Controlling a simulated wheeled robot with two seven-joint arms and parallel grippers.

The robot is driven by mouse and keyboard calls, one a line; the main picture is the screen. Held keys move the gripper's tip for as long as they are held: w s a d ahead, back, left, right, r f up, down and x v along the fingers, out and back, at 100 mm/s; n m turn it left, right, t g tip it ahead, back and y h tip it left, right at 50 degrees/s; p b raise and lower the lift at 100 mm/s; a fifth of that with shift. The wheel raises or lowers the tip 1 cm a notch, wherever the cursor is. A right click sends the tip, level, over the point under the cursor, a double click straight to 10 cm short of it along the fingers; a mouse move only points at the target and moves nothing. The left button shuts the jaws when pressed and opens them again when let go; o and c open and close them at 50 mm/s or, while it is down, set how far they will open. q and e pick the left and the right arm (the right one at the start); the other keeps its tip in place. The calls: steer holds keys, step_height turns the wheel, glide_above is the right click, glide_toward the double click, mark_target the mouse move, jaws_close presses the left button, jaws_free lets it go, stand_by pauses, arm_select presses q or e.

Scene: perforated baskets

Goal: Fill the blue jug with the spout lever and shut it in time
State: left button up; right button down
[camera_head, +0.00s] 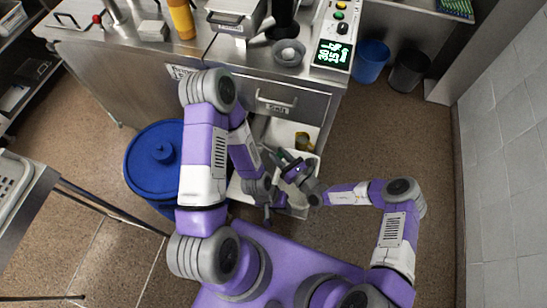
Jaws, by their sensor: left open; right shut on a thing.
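I cannot pick out a blue jug or a spout lever with certainty. A tap with a red knob (97,19) is on the counter at the top left. My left gripper (268,214) is open, low over the front of an open drawer, with its fingers pointing down the picture. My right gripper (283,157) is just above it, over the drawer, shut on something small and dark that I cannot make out. The arms hide part of the drawer.
The open drawer (297,211) holds a yellowish item (303,141). A blue lidded barrel (150,181) stands to its left. A yellow bottle (182,19), a grey bowl (289,51) and a panel with a lit display (333,54) are on the counter. Blue (371,62) and dark (409,72) bins stand right.

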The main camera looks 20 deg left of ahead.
steer(key=c, duration=0.8)
jaws_free()
steer(key=p+v, duration=0.1)
steer(key=v, duration=0.5)
steer(key=shift+d+r+p, duration=0.1)
steer(key=shift+d+p, duration=0.1)
steer(key=shift+p, duration=0.15)
steer(key=shift+s+d, duration=0.35)
steer(key=shift+d, duration=0.15)
